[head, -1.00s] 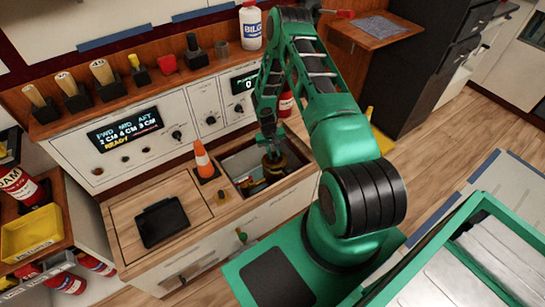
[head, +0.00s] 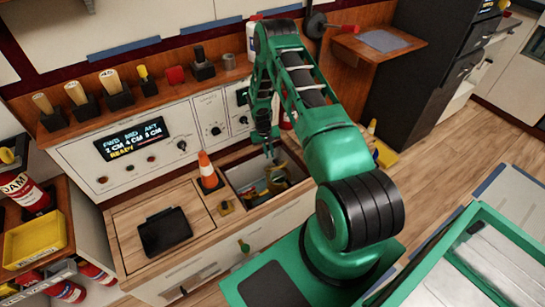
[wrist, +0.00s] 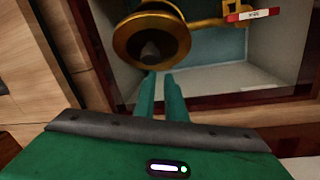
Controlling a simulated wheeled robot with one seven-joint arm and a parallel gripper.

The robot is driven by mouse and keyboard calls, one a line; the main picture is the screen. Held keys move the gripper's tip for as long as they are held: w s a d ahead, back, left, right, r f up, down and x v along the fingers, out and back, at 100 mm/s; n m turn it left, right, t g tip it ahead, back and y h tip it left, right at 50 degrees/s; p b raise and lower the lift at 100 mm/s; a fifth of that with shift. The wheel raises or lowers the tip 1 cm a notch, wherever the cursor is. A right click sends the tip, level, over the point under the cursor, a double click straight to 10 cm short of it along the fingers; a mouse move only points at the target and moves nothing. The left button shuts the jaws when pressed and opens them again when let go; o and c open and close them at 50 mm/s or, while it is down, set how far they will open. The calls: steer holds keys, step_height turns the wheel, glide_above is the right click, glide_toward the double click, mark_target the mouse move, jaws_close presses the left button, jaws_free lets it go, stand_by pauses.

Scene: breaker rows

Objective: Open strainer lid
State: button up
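The brass strainer (head: 276,178) sits in the open bay in the counter. In the wrist view its round brass top (wrist: 128,38) shows at upper left, with a dark middle and a grey knob-like piece in it. I cannot tell whether this is the lid in place. My gripper (wrist: 160,74) points at the near edge of this round top. Its two green fingers stand close together with a narrow gap and nothing visible between them. In the head view my gripper (head: 270,152) is over the bay, and the arm hides part of it.
A brass pipe with a red-and-white tag (wrist: 252,14) runs right from the strainer. The bay's walls surround it. An orange cone (head: 207,170) stands at the bay's left edge, with a black tablet-like item (head: 165,231) farther left. A panel (head: 135,140) reads READY.

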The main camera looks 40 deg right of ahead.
steer(key=o, duration=0.6)
steer(key=shift+s+d, duration=0.25)
steer(key=shift+d, duration=0.1)
steer(key=shift+o, duration=0.2)
step_height(320, 180, up, 11)
steer(key=a, duration=0.1)
steer(key=shift+w+a+f, duration=0.15)
steer(key=shift+w+a, duration=0.1)
steer(key=shift+w, duration=0.05)
steer(key=shift+a, duration=0.1)
